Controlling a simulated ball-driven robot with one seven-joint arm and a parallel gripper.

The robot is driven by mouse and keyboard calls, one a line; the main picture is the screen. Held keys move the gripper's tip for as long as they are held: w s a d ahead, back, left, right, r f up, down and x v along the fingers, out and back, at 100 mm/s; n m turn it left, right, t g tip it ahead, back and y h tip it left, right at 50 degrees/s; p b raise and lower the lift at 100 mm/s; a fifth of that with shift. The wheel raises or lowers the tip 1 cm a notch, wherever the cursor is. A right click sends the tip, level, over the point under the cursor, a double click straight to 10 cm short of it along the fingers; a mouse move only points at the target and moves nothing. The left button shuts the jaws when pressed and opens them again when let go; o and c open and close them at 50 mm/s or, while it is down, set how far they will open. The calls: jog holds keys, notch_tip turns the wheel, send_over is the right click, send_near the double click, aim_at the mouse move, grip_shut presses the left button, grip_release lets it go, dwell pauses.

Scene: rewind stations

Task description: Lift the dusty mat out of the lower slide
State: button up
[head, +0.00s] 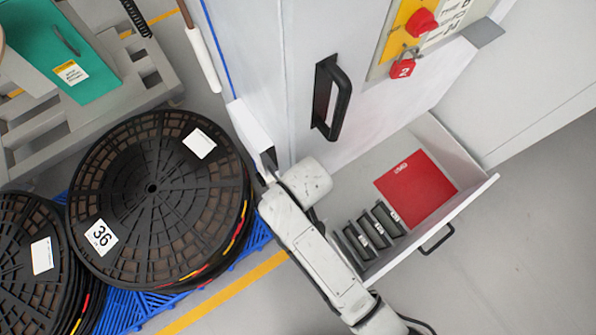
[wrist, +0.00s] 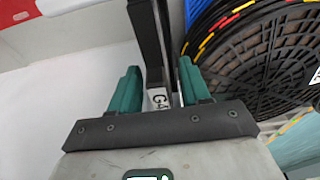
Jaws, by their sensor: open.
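A flat red mat (head: 416,187) with a small white mark lies in the open lower slide (head: 470,205), towards its right side. I cannot make out dust on it. A red patch with white marks (wrist: 18,10) shows at the top left corner of the wrist view. My gripper (wrist: 158,88) is open, its green fingers apart. A dark upright piece (wrist: 150,40) with a white label shows between the fingers; I cannot tell whether they touch it. In the head view my arm crosses the slide's left side and my fingers cannot be made out.
Several black labelled pieces (head: 382,222) stand in the slide left of the mat. The slide has a black handle (head: 437,240). Above it is a cabinet with a black handle (head: 331,98) and a red padlock (head: 403,68). Large black reels (head: 155,195) stand left on a blue pallet (head: 125,303).

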jog(key=shift+c, duration=0.2)
grip_shut()
jog(key=shift+r, duration=0.1)
dwell(0.4)
